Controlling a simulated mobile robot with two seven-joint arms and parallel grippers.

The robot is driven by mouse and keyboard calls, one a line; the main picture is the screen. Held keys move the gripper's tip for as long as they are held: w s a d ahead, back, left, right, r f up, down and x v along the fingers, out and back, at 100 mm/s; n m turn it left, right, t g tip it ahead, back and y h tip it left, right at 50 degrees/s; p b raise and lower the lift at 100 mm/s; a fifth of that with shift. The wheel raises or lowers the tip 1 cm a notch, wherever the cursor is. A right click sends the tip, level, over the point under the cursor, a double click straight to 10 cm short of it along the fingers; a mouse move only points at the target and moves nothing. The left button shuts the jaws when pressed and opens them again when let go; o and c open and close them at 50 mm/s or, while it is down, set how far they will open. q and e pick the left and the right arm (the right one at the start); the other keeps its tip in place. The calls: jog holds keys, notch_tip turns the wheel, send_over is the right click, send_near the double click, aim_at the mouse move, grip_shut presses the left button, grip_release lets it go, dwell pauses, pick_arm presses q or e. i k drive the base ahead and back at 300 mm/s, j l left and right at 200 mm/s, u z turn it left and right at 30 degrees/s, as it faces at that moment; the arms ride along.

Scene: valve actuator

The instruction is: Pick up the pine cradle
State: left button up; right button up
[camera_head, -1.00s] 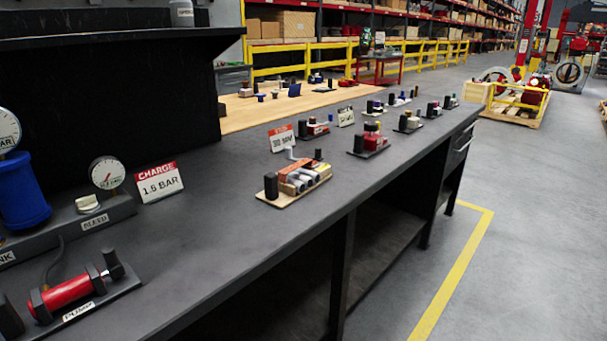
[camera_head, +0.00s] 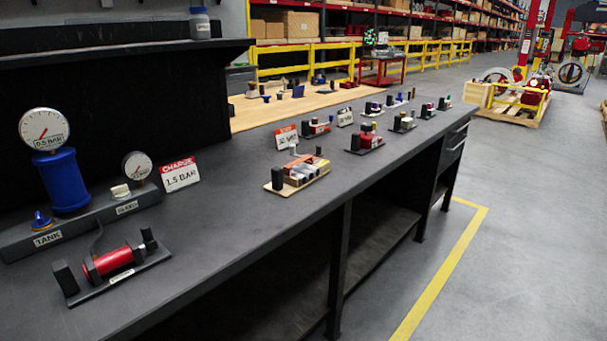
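The pine cradle (camera_head: 312,184) appears to be the light wooden base on the dark bench, near the middle of the view. It carries a dark upright block at its left end, orange and grey parts in its middle and a small dark post at the back. Neither of my grippers is in view.
The dark bench (camera_head: 225,235) runs from front left to back right. A red pump (camera_head: 115,262), a blue tank (camera_head: 62,182) with gauges and a charge sign (camera_head: 180,174) stand at left. Several other small assemblies stand beyond the cradle. Clear floor (camera_head: 510,260) lies at right.

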aim_at(286, 181)
jog(key=k+u, duration=0.45)
jog(key=i+l+u, duration=0.2)
jog(key=l+u, duration=0.15)
jog(key=i+l+u, duration=0.2)
jog(key=l+u, duration=0.2)
jog(key=i+l+u, duration=0.1)
jog(key=l, duration=0.25)
jog(key=i+l, duration=0.1)
jog(key=l, duration=0.25)
jog(key=i+l+u, duration=0.15)
jog(key=l, duration=0.2)
jog(key=i+l, duration=0.1)
jog(key=l, duration=0.45)
jog(key=i+l, duration=0.1)
jog(key=l, duration=0.45)
jog(key=i+l, duration=0.15)
jog(key=l, duration=0.4)
jog(key=i+l, duration=0.1)
jog(key=l, duration=0.45)
jog(key=u, duration=0.05)
